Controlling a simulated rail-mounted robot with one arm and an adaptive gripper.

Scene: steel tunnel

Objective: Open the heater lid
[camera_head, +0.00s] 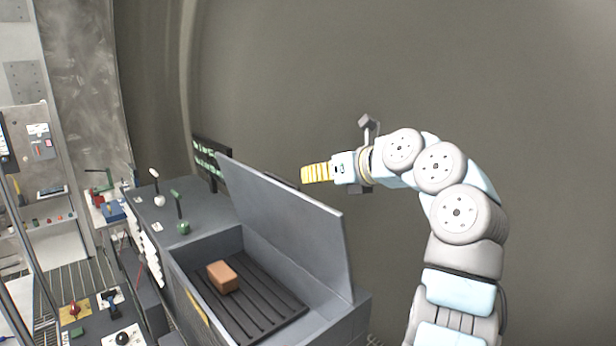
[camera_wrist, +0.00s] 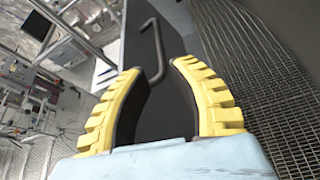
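The heater (camera_head: 215,245) is a grey box with its lid (camera_head: 285,230) raised, standing steeply tilted along the right side of the opening. My gripper (camera_head: 315,173), with yellow ridged fingers, is above and behind the lid's upper edge. In the wrist view my gripper (camera_wrist: 157,69) is open, its fingers spread apart. A dark bent handle (camera_wrist: 158,50) on a dark panel, apparently the lid's outer face, lies between and just beyond the fingertips. The fingers do not appear closed on it; I cannot tell whether they touch it.
An orange-brown brick (camera_head: 222,277) lies on the dark slatted floor inside the heater. Levers with a white knob (camera_head: 159,200) and a green knob (camera_head: 183,228) stand on the console beside it. A screen (camera_head: 210,160) is behind. The curved tunnel wall (camera_head: 450,70) is bare.

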